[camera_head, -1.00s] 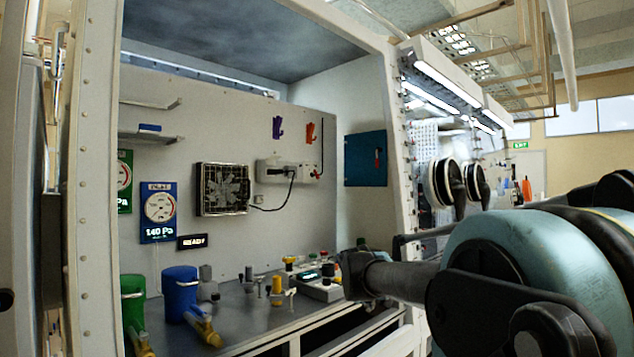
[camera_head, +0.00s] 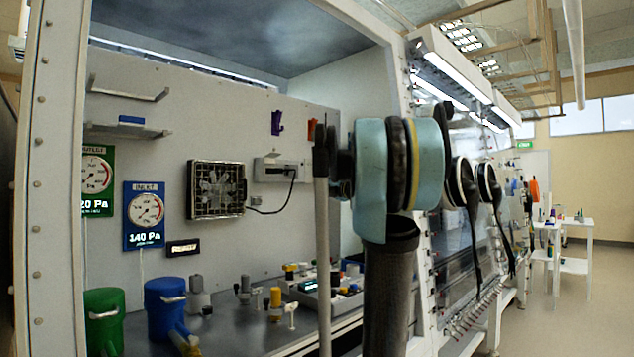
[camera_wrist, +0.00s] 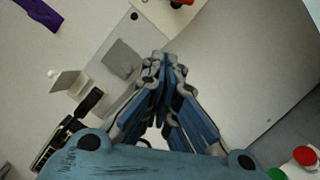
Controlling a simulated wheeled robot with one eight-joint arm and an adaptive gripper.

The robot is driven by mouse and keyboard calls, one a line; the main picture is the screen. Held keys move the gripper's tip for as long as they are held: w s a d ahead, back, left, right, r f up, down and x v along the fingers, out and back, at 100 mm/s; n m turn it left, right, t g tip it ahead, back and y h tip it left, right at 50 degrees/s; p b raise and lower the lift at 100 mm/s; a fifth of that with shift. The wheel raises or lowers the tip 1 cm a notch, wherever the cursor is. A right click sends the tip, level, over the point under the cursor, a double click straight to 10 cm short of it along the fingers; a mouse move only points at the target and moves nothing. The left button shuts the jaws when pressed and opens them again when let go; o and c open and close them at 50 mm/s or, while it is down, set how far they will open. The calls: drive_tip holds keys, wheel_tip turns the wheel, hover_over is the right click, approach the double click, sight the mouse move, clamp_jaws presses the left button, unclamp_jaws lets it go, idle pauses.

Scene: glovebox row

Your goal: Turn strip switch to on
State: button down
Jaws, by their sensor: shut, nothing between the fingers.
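The pale power strip (camera_head: 275,170) is on the back wall inside the box, with a black plug and cord at its visible end. My arm hides its right part in the head view, and its switch position cannot be read. In the wrist view a white housing (camera_wrist: 164,18) with a red part is cut off by the top edge; it looks like the strip, but I cannot be sure. My gripper (camera_wrist: 164,62) is shut and empty, its fingertips below that housing in the picture. The head view does not show the fingers.
A square fan (camera_head: 216,190) hangs left of the strip, its cord looping between them. Purple (camera_head: 277,123) and orange (camera_head: 312,131) hooks are above. The box's frame post (camera_head: 395,110) stands right.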

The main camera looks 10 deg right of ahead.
sight(319, 173)
drive_tip(key=x, duration=1)
drive_tip(key=shift+w+d, duration=0.1)
drive_tip(key=shift+w, duration=0.15)
drive_tip(key=shift+w+d+r, duration=0.25)
drive_tip(key=shift+d+r, duration=0.05)
drive_tip(key=shift+d, duration=0.2)
drive_tip(key=shift+w+d+r, duration=0.2)
drive_tip(key=shift+d+r, duration=0.15)
drive_tip(key=shift+d, duration=0.15)
drive_tip(key=shift+w+d+r, duration=0.4)
drive_tip(key=shift+d, duration=0.1)
drive_tip(key=shift+a+r, duration=0.1)
drive_tip(key=shift+a, duration=0.05)
